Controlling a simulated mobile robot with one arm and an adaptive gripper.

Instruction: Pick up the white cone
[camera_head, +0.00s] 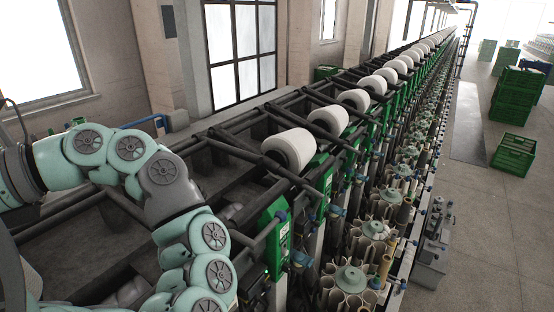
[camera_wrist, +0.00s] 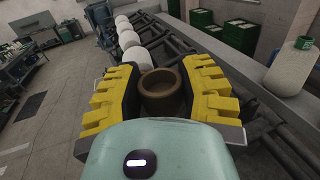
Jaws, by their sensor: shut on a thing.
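My gripper (camera_wrist: 162,72) shows in the wrist view, its yellow-padded fingers on either side of a brown, hollow, round-rimmed cylinder (camera_wrist: 161,108). It is shut on this cylinder, whose open end faces up in the picture. White cones (camera_wrist: 140,58) lie in a row just beyond it. In the head view, white cones lie along the machine, the nearest one (camera_head: 290,149) at the middle. My gripper is not visible in the head view.
The winder's dark rails (camera_head: 238,150) run beside the cones. Upright spindles with green caps (camera_head: 350,278) line its right side. Green crates (camera_head: 513,152) stand on the floor at the right, with clear floor around them. More green crates (camera_wrist: 240,36) are near the wall.

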